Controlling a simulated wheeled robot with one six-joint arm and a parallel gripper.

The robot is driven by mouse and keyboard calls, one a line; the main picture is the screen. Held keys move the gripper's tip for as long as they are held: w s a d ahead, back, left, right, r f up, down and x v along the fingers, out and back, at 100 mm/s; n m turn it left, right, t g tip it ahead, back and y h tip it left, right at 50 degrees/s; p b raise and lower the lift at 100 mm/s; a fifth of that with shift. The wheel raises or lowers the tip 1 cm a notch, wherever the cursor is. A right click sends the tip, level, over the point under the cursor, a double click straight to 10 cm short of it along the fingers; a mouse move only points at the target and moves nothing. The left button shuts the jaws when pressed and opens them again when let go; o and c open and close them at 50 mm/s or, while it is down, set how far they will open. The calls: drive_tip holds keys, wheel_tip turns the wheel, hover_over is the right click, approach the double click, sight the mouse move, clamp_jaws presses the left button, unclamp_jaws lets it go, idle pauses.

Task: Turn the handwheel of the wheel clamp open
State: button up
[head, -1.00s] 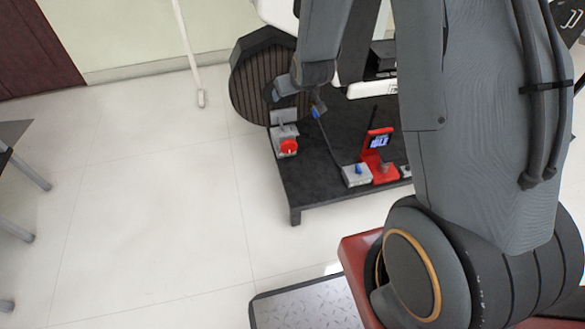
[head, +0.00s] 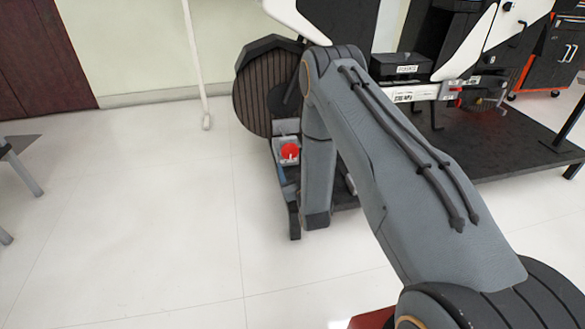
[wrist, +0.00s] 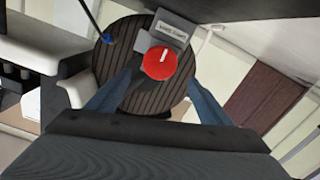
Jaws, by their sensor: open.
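The red handwheel (head: 290,151) sits on the grey wheel clamp (head: 287,140) at the front left corner of the dark platform, before the black ribbed tyre (head: 262,90). In the wrist view the handwheel (wrist: 160,62) is a round red knob with a pale mark at its upper edge. The clamp's labelled grey block (wrist: 175,32) is just behind it. My gripper (wrist: 161,80) is open, with one blue-grey finger on each side of the handwheel. I cannot tell whether the fingers touch it. In the head view my arm hides most of the gripper.
The dark platform (head: 490,140) reaches to the right, partly hidden by my arm. A white rig body with a black box (head: 400,70) stands over it. A white pole (head: 195,70) stands at the back left.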

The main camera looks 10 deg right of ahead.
sight(290, 152)
drive_tip(key=w+b, duration=0.1)
drive_tip(key=w, duration=0.1)
drive_tip(key=w+b, duration=0.1)
drive_tip(key=w, duration=0.1)
drive_tip(key=w+b, duration=0.1)
drive_tip(key=w, duration=0.1)
drive_tip(key=shift+w+d+f, duration=0.1)
drive_tip(key=shift+d+f, duration=0.05)
drive_tip(key=shift+f, duration=0.15)
drive_tip(key=shift+w+b, duration=0.3)
drive_tip(key=shift+w, duration=0.3)
drive_tip(key=shift+r, duration=0.1)
drive_tip(key=c, duration=1)
drive_tip(key=shift+c, duration=0.2)
